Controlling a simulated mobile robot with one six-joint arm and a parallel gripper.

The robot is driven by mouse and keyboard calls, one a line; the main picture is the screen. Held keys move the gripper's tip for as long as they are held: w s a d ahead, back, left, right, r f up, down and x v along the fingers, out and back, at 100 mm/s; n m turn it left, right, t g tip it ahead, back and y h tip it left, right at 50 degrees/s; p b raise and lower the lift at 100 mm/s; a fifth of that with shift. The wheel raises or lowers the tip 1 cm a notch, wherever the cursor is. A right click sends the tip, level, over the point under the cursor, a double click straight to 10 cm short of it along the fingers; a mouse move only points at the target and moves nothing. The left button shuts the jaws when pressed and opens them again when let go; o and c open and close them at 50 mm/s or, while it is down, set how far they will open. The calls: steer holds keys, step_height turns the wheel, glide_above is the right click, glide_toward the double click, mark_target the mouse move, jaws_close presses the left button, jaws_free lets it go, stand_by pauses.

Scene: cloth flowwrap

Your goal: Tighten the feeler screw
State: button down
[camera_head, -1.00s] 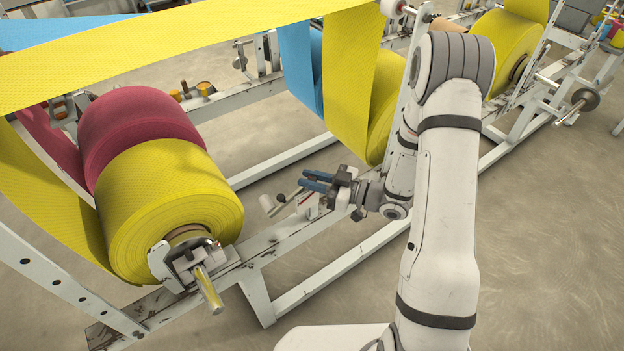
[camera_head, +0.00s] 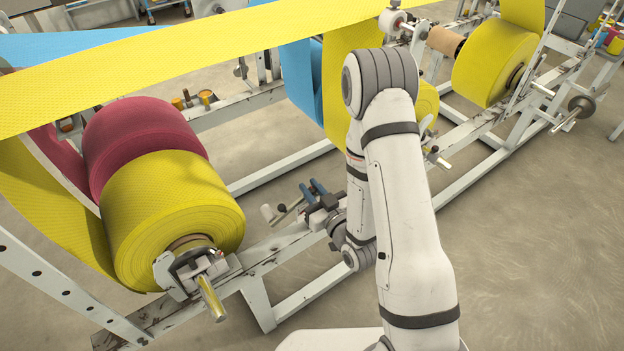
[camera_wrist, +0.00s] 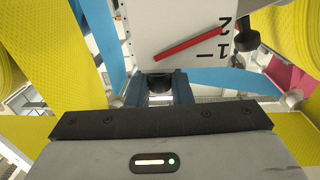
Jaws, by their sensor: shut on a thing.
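My gripper (camera_head: 312,190) has blue fingers and is at the machine's near rail, right of the large yellow roll. In the wrist view my gripper (camera_wrist: 160,90) is shut on a small black knob (camera_wrist: 160,80), which looks like the feeler screw. Just beyond it is a white scale plate (camera_wrist: 175,25) marked 1 and 2, with a red pointer (camera_wrist: 190,42) lying slantwise across it. The pointer's tip is near the marks. In the head view the knob is hidden by the gripper, and the plate cannot be made out.
A second black knob (camera_wrist: 247,40) sits at the plate's right edge. Yellow web (camera_head: 200,55) spans overhead. Floor at right (camera_head: 530,220) is clear.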

steer(key=m+t+h, duration=0.1)
steer(key=h, duration=0.1)
steer(key=m+h, duration=0.1)
steer(key=h, duration=0.1)
steer(key=shift+a+m+t+p, duration=0.15)
steer(key=shift+m+t+p, duration=0.15)
steer(key=shift+m+t, duration=0.1)
steer(key=m+h+b, duration=0.1)
steer(key=h, duration=0.2)
steer(key=shift+f+m+t+b, duration=0.1)
steer(key=shift+m+t+b, duration=0.2)
steer(key=shift+m+b, duration=0.1)
steer(key=shift+m+h+b, duration=0.7)
steer(key=shift+m+h, duration=0.1)
steer(key=shift+h, duration=0.7)
steer(key=shift+d, duration=0.2)
steer(key=c, duration=1.3)
jaws_free()
steer(key=shift+c, duration=0.2)
steer(key=shift+s, duration=0.15)
